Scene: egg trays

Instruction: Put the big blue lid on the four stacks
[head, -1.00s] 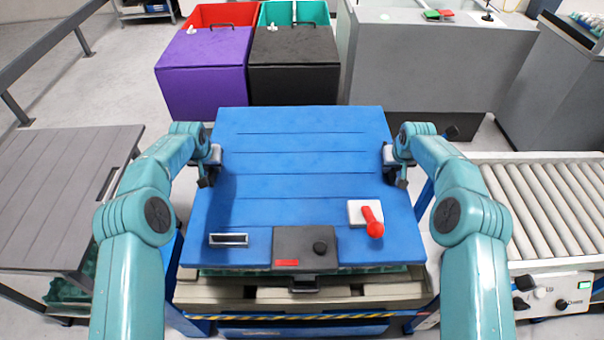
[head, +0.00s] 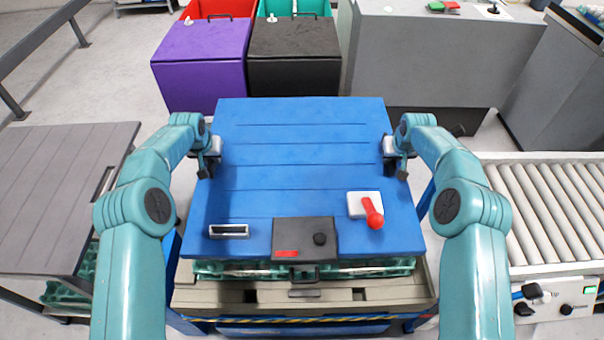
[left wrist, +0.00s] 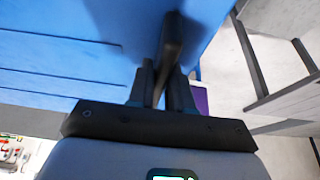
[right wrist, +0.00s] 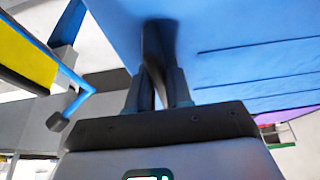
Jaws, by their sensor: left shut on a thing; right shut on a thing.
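The big blue lid (head: 290,180) fills the middle of the head view, flat and about level, with grooves across it. My left gripper (head: 208,165) is shut on a dark grip at the lid's left edge; the grip (left wrist: 172,40) shows between the fingers in the left wrist view. My right gripper (head: 398,165) is shut on the matching grip at the right edge, seen in the right wrist view (right wrist: 157,45). Teal egg trays (head: 345,267) show as a strip under the lid's front edge. The lid hides most of them, and I cannot tell whether it touches them.
A grey-beige base (head: 225,295) lies below the trays. A black box with a knob (head: 305,238), a red lever (head: 373,213) and a slot (head: 229,231) sit on the lid's front. A grey table (head: 60,190) stands left, a roller conveyor (head: 550,200) right, purple (head: 200,75) and black bins behind.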

